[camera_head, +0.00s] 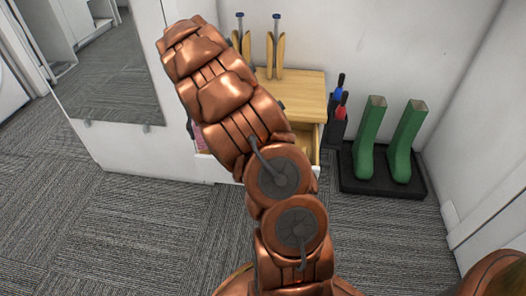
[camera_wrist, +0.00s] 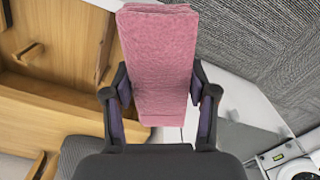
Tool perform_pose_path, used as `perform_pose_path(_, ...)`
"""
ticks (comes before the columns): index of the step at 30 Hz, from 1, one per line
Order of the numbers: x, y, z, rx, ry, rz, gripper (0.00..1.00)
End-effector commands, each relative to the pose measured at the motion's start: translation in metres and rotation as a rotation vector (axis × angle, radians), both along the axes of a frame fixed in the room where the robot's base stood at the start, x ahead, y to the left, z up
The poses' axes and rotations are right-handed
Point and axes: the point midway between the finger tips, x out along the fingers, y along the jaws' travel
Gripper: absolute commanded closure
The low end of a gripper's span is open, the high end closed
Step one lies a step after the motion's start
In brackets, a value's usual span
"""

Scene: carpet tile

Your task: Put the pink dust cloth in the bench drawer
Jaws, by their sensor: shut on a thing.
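The pink dust cloth (camera_wrist: 160,55) is a folded upright-looking block in the wrist view. My gripper (camera_wrist: 159,85) is shut on it, with a dark finger on each side. A sliver of pink (camera_head: 199,140) shows left of my arm in the head view. The bench (camera_head: 300,90) has a light wooden top. Its drawer (camera_head: 313,145) is pulled open below the top, largely hidden behind my arm. In the wrist view, open light-wood boards of the drawer (camera_wrist: 55,105) lie left of the cloth. The cloth appears beside them; its height above them is unclear.
A small wooden piece (camera_wrist: 28,52) shows among the boards. Wooden-paddled tools (camera_head: 276,50) stand on the bench. A dark holder (camera_head: 337,130) with red and blue handles and green boots (camera_head: 367,145) on a black tray (camera_head: 385,187) stand right. Carpet in front is clear.

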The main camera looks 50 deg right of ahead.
Motion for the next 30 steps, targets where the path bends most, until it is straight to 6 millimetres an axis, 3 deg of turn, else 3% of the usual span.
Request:
perform_pose_path(1, -0.010, -0.025, -0.012, 0.002, 0.005, -0.061, 0.75)
perform_pose_path(6, -0.039, -0.092, -0.045, 0.000, 0.002, -0.238, 0.75)
perform_pose_path(12, -0.071, -0.143, -0.074, -0.003, 0.002, -0.382, 0.75)
perform_pose_path(18, -0.087, -0.165, -0.087, -0.007, -0.001, -0.446, 0.75)
perform_pose_path(23, -0.089, -0.167, -0.103, -0.008, 0.001, -0.453, 0.75)
perform_pose_path(30, -0.090, -0.165, -0.144, -0.004, 0.004, -0.452, 0.75)
